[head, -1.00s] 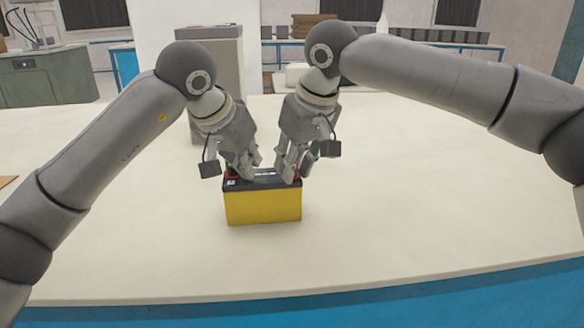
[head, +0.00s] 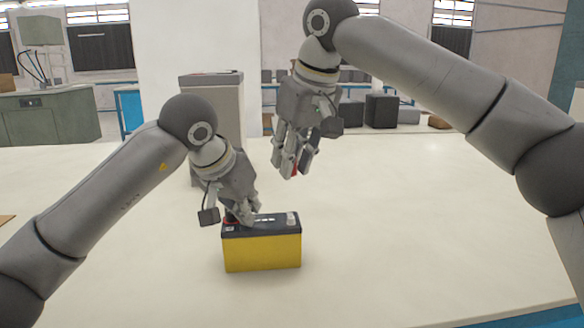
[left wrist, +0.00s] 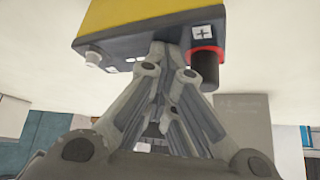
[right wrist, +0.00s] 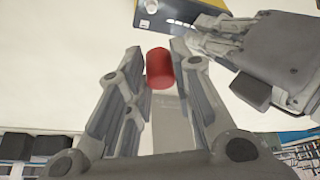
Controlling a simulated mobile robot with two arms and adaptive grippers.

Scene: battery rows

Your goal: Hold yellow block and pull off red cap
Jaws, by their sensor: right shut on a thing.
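The yellow block (head: 262,252) is a battery with a dark top, standing upright on the white table. My left gripper (head: 246,220) is at its top left; in the left wrist view its fingertips (left wrist: 170,50) are close together against the dark top, beside a black post with a red ring (left wrist: 205,66). I cannot see anything held between them. My right gripper (head: 293,168) is up above and behind the block, shut on the red cap (right wrist: 160,68), which is clear of the block. A bare pale terminal (head: 291,218) shows at the block's top right.
A grey box-like column (head: 215,110) stands behind the block on the table's far side. The white table (head: 420,220) is clear to the right and in front. Dark boxes (head: 381,110) stand in the background.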

